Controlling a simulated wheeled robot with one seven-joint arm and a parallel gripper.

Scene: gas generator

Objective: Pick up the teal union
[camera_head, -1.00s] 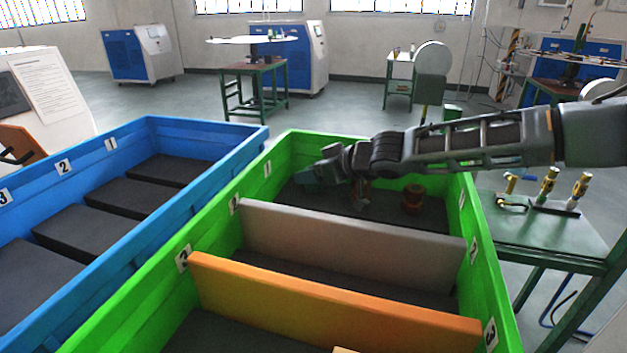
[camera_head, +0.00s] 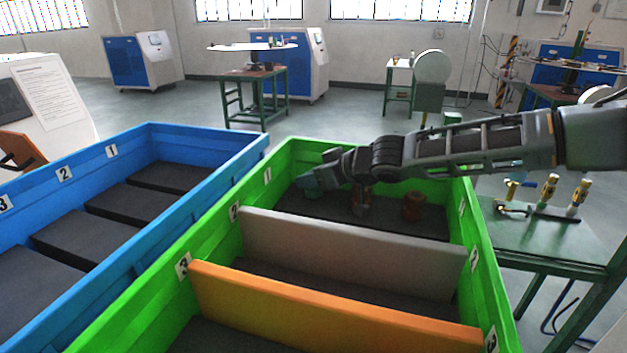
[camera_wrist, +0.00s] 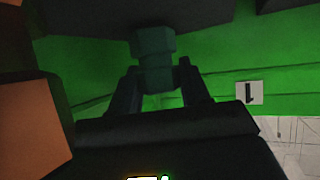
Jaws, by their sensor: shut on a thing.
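The teal union (camera_wrist: 155,62) shows in the wrist view between the two dark fingers of my gripper (camera_wrist: 159,88). It has a hexagonal upper part and a narrower lower part. In the head view the teal union (camera_head: 310,189) is a small teal shape at the tip of my gripper (camera_head: 322,185). My gripper is shut on it, inside the far compartment of the green crate (camera_head: 262,190), near the left wall marked 1. My wrist partly hides the union in the head view, and I cannot tell there whether it touches the floor.
Two brownish fittings (camera_head: 413,206) (camera_head: 362,200) stand in the same compartment, right of my gripper. A grey divider (camera_head: 350,250) and an orange divider (camera_head: 335,308) cross the green crate. A blue crate (camera_head: 210,149) stands to the left. A green table (camera_head: 560,240) with valves is on the right.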

